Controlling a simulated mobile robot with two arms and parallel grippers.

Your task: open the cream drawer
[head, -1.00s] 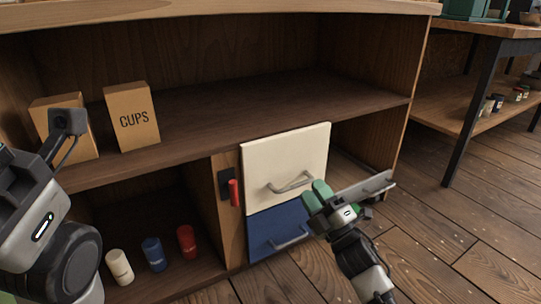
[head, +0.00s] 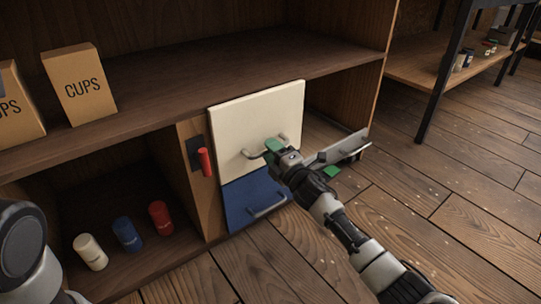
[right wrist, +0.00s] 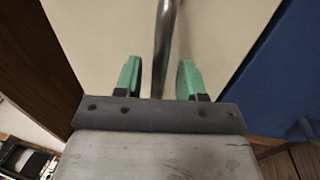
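The cream drawer (head: 245,120) sits above a blue drawer (head: 238,200) in the wooden cabinet, and its front looks closed. Its metal bar handle (head: 250,154) shows on both sides of my right gripper (head: 273,149). In the right wrist view the cream front (right wrist: 225,35) fills the middle. The handle bar (right wrist: 164,45) runs between the two green fingers of my right gripper (right wrist: 160,78), with a gap on each side. The right gripper is open around the handle. Only part of my left arm shows at the lower left; its gripper is out of view.
A red handle (head: 205,162) sticks out left of the drawers. White (head: 90,251), blue (head: 127,233) and red (head: 160,217) canisters stand in the lower left compartment. A CUPS box (head: 78,84) stands on the shelf. Floor in front is mostly free.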

